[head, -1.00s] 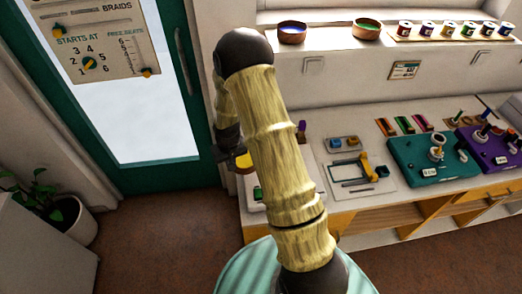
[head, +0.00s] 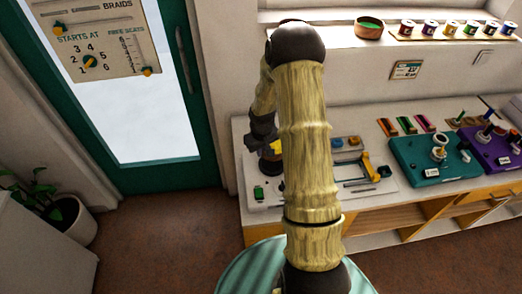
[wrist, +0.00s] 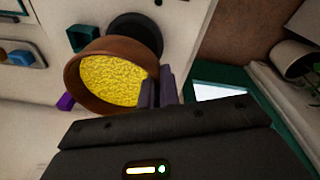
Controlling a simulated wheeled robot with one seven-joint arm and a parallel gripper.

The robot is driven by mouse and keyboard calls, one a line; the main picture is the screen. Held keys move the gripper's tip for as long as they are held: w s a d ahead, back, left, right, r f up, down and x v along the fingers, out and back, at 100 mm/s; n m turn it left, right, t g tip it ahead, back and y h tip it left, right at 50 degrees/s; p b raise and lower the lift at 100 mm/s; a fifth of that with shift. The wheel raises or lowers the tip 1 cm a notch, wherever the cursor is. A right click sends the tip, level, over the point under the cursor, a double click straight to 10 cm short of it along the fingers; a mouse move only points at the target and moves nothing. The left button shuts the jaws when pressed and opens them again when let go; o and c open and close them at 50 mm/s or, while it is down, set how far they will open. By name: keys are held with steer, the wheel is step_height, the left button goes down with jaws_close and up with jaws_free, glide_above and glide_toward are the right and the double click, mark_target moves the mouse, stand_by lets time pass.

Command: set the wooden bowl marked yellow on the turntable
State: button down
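The wooden bowl with a yellow inside (wrist: 113,46) is at the centre left of the wrist view. My gripper (wrist: 166,86) is shut on its rim, the fingers close together at the bowl's right edge. A black round disc, seemingly the turntable (wrist: 143,30), shows partly behind the bowl; the bowl overlaps its edge, and I cannot tell whether they touch. In the head view, my gripper (head: 262,147) is over the left end of the counter, and a bit of yellow from the bowl shows beside it. My arm hides much of that area.
The white counter (head: 240,205) holds a tool tray (head: 362,172), a teal board (head: 432,172) and a purple board (head: 492,150) to the right. A purple block (wrist: 66,101) lies near the bowl.

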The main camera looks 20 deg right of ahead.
steer(key=shift+w+f+b, duration=0.15)
steer(key=shift+f+b, duration=2)
steer(key=shift+f, duration=0.75)
steer(key=shift+f, duration=0.35)
steer(key=shift+f+b, duration=0.2)
steer(key=shift+b, duration=0.15)
steer(key=c, duration=1.6)
jaws_free()
steer(key=shift+o, duration=0.2)
